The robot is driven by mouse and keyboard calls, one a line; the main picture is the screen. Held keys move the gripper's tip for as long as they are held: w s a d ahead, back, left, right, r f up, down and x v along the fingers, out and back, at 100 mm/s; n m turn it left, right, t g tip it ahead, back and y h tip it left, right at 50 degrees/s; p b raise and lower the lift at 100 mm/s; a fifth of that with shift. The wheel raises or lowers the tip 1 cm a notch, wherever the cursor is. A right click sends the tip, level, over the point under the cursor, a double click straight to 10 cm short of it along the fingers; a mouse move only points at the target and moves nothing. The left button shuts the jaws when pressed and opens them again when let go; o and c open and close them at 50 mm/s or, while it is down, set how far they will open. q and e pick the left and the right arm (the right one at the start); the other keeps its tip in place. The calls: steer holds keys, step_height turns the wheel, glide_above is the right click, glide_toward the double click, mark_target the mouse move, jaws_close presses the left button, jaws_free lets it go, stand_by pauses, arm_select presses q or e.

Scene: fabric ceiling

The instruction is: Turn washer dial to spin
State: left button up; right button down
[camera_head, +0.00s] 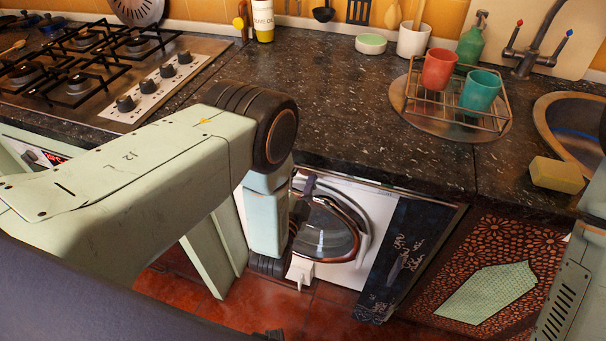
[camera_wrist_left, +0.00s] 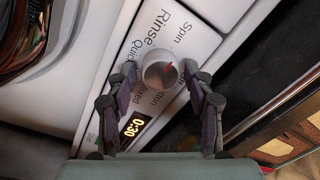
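The washer (camera_head: 375,215) is a white front-loader with a round dark glass door, under the counter in the head view. Its dial (camera_wrist_left: 160,76) is a round pale knob with a red pointer mark toward the upper right in the left wrist view. Labels "Spin", "Rinse" and "Quick" show beside it; others are partly covered. My left gripper (camera_wrist_left: 160,72) is open, with dark fingers on both sides of the dial, close to it; contact is unclear. In the head view my left arm hides the gripper and dial. My right gripper is not in view.
A lit "0:30" display (camera_wrist_left: 135,124) sits near the dial. The counter (camera_head: 320,100) edge overhangs the washer. A dark blue cloth (camera_head: 395,255) hangs right of the washer door. A gas hob (camera_head: 90,60), a wire rack (camera_head: 455,95) with cups and a sponge (camera_head: 556,174) are on top.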

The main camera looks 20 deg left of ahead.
arm_select(q)
steer(key=shift+o, duration=0.8)
steer(key=shift+s, duration=0.1)
steer(key=s, duration=0.7)
steer(key=shift+s+f, duration=0.15)
steer(key=shift+f, duration=0.1)
